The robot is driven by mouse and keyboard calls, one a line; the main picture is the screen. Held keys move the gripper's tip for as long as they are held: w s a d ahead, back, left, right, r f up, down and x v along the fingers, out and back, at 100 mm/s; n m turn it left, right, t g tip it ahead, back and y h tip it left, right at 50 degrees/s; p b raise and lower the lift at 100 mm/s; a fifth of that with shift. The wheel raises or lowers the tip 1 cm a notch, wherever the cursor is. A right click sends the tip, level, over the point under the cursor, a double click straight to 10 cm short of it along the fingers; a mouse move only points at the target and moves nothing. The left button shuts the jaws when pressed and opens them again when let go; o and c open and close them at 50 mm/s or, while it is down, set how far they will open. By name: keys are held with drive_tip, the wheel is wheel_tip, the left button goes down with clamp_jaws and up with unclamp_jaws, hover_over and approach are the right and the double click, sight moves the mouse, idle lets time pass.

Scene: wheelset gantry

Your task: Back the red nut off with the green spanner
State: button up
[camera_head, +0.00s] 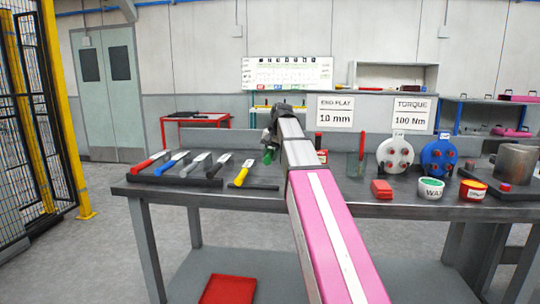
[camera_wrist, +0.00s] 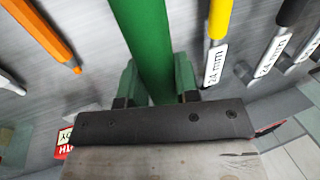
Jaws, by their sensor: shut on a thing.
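My gripper (camera_wrist: 156,82) is shut on the green handle of the green spanner (camera_wrist: 148,40), which runs up and out of the wrist view between the two fingers. In the head view my gripper (camera_head: 272,138) is over the bench, and a little of the green spanner (camera_head: 268,156) shows beneath it. The spanner's head is not visible. Small red nuts show on the white disc (camera_head: 395,153) and the blue disc (camera_head: 438,157) at the right of the bench. I cannot tell which one is the red nut of the task.
Several coloured-handled spanners lie on a dark rack (camera_head: 160,180) at the left of the bench (camera_head: 330,192). A yellow-handled tool (camera_head: 242,175) lies nearby. A red block (camera_head: 381,189), a wax tub (camera_head: 430,188) and a grey cylinder (camera_head: 516,163) stand at the right.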

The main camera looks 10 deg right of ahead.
sight(268, 182)
drive_tip(key=shift+f, duration=4.15)
drive_tip(key=o, duration=1.1)
